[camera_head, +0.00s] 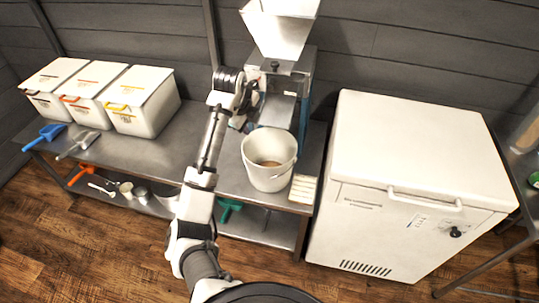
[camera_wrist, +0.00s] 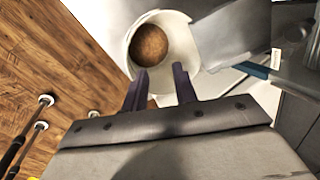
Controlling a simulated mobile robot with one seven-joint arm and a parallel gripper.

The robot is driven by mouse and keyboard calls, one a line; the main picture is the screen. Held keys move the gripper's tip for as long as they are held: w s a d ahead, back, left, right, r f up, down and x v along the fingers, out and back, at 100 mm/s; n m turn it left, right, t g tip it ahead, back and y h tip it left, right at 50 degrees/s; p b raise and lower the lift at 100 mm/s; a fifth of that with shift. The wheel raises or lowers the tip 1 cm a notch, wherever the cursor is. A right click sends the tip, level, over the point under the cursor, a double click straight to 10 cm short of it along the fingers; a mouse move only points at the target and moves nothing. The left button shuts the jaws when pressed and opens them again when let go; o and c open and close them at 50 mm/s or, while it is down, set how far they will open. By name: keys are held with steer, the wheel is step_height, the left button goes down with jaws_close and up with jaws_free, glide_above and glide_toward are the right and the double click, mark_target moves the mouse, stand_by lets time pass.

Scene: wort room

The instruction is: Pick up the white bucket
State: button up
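The white bucket (camera_head: 268,180) stands upright on the metal table, in front of the mill. Brown grain-like material shows inside it. In the wrist view the bucket (camera_wrist: 188,30) is seen from above, with the brown contents in it. My gripper (camera_head: 242,122) is at the back left of the bucket, close to its rim. In the wrist view the two dark fingers of my gripper (camera_wrist: 160,72) are apart and overlap the near side of the bucket's rim. I cannot tell whether they touch it or straddle the wall.
The mill (camera_head: 280,85) with its white hopper (camera_head: 280,28) stands just behind the bucket. Three lidded white bins (camera_head: 145,100) and scoops (camera_head: 78,144) are on the left. A white chest freezer (camera_head: 410,170) stands close on the right. A slatted pale block (camera_head: 303,189) lies beside the bucket.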

mark_target(252, 163)
steer(key=s+f+m+g+b, duration=0.1)
steer(key=f, duration=0.3)
steer(key=s+f+g+b, duration=0.1)
steer(key=f, duration=0.3)
steer(key=s+f+m+g+y+b, duration=0.1)
steer(key=f, duration=0.3)
steer(key=shift+s+d+f+m+b, duration=0.15)
steer(key=shift+s+d+m+b, duration=0.1)
steer(key=shift+m+b, duration=0.1)
steer(key=shift+w+f+b, duration=0.25)
steer(key=shift+f+b, duration=0.45)
steer(key=shift+f, duration=0.3)
steer(key=shift+w+a+f, duration=0.15)
steer(key=shift+f, duration=0.2)
steer(key=shift+w+f+p, duration=0.15)
steer(key=shift+f+p, duration=0.2)
steer(key=shift+f, duration=1.1)
jaws_close()
